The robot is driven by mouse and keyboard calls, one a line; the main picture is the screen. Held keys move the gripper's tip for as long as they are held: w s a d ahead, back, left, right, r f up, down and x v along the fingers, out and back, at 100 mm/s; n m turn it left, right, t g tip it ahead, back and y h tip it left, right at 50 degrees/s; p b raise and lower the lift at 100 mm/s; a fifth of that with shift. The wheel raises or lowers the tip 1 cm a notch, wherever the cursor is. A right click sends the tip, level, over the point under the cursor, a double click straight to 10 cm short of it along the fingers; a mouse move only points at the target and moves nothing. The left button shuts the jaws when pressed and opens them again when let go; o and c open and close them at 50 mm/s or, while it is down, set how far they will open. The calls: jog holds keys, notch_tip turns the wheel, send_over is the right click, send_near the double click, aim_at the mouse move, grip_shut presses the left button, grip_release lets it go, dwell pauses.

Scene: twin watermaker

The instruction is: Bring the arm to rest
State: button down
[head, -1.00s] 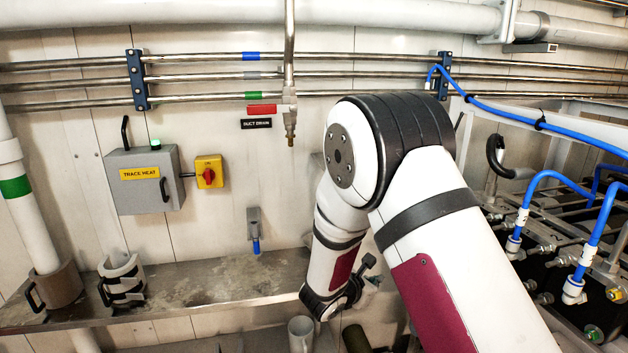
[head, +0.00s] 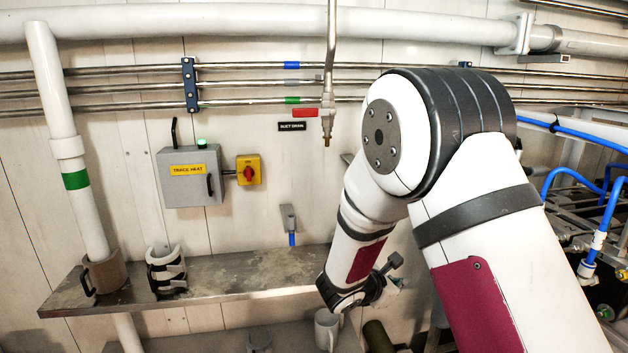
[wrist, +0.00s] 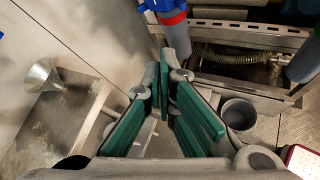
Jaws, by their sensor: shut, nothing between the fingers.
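My arm (head: 490,225) rises from the lower right in the head view, bent at the elbow, with its forearm folded down in front of the shelf's right end. In the head view the fingers cannot be made out. In the wrist view my gripper (wrist: 168,72) shows two green-padded fingers that come together toward their tips. It is shut and holds nothing. Its surroundings there are a metal funnel (wrist: 42,78) on the left and a grey cup (wrist: 239,114) on the right.
Blue hoses (head: 570,175) and fittings crowd the right. A grey mug (head: 327,328) stands below.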

jog(key=s+d+r+m+g+y, duration=0.1)
jog(key=s+d+r+m+g, duration=0.25)
jog(key=s+r+m, duration=0.45)
jog(key=s+d+r+m+g+y, duration=0.1)
jog(key=s+d+r+m+g, duration=0.1)
jog(key=s+d+r+m, duration=0.6)
jog(key=s+a+r+m+t+y, duration=0.1)
jog(key=s+a+r+m+y, duration=0.1)
jog(key=s+a, duration=0.4)
jog(key=s+a+r+m+t+y, duration=0.1)
jog(key=s+a+m+y, duration=0.3)
jog(key=s, duration=0.8)
jog(key=shift+s+a+r+m+y, duration=0.25)
jog(key=shift+a+r+y, duration=0.25)
jog(key=shift+a+r, duration=0.4)
